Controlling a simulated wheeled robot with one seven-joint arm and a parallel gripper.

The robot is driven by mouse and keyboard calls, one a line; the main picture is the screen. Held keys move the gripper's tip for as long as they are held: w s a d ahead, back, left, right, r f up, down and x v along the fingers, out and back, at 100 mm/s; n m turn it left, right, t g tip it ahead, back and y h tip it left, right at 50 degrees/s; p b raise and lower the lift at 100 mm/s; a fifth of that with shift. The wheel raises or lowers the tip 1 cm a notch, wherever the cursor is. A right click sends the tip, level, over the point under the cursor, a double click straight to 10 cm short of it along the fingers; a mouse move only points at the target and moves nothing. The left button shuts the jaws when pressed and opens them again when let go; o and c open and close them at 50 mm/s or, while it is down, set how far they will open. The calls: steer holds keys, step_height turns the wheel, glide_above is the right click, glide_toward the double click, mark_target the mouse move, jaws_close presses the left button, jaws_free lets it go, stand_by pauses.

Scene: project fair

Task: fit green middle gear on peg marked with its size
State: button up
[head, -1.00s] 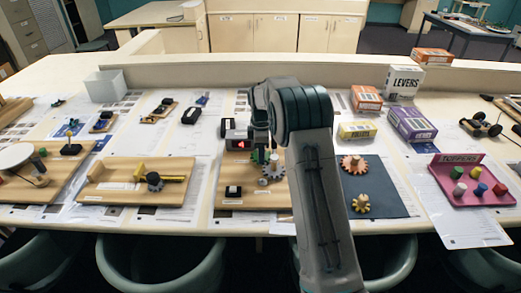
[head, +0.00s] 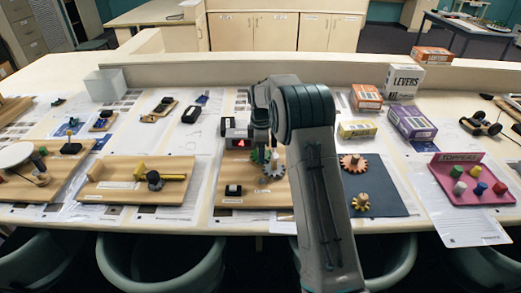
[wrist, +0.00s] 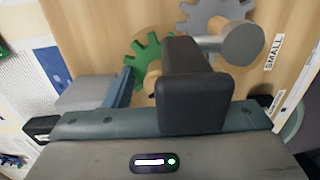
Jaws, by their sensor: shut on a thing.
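The green gear (wrist: 145,62) is in my gripper (wrist: 155,88), whose jaws are shut on its pale wooden hub. In the head view the green gear (head: 259,156) shows below my gripper (head: 261,147), partly hidden by it, over the wooden gear board (head: 255,200). In the wrist view it lies close beside a grey gear (wrist: 210,14); I cannot tell whether their teeth touch. A label reading SMALL (wrist: 273,52) is on the board at right. The peg under the green gear is hidden, so I cannot tell whether the gear is around it.
A wooden board (head: 125,190) lies at left.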

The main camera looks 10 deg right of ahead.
steer(key=shift+f+b, duration=0.35)
steer(key=shift+f, duration=0.2)
steer(key=o, duration=0.7)
steer(key=shift+r+p, duration=3.6)
steer(key=shift+r, duration=1.85)
